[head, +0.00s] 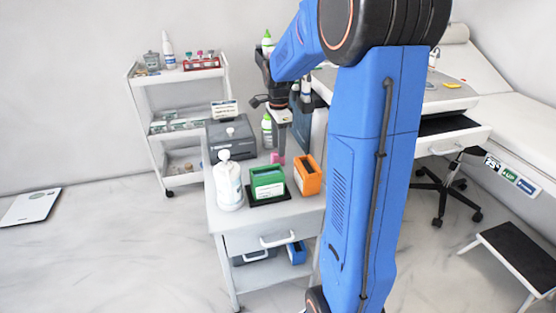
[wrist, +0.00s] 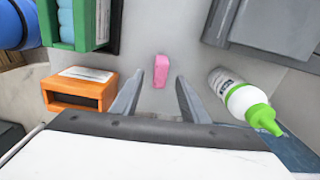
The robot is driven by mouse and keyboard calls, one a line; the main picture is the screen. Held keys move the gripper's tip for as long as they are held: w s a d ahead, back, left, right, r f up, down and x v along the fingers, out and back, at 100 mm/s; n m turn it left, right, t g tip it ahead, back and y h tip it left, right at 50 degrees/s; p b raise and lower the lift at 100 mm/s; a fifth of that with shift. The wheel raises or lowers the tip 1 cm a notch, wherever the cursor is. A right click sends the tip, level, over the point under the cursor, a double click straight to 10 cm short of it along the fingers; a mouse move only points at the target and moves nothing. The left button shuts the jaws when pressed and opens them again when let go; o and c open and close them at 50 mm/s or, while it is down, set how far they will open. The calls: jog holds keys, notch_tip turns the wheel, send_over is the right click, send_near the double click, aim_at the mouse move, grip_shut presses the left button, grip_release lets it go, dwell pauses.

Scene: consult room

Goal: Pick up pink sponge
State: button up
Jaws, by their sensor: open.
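The pink sponge (wrist: 161,70) is a small block on the grey cart top. In the wrist view it lies just beyond and between my gripper's two fingertips, apart from both. In the head view the sponge (head: 275,158) shows as a small pink patch beside the lower end of my gripper (head: 280,150). My gripper (wrist: 154,78) is open and empty, with its fingers pointing down toward the cart top.
An orange box (wrist: 76,90) and a green box (wrist: 88,22) stand left of the sponge in the wrist view. A green-capped bottle (wrist: 240,100) is at the right. A white pump bottle (head: 228,182) and a grey box (head: 231,138) share the cart (head: 228,222).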

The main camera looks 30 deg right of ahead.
aim_at(278, 159)
jog(key=shift+f, duration=2.7)
grip_shut()
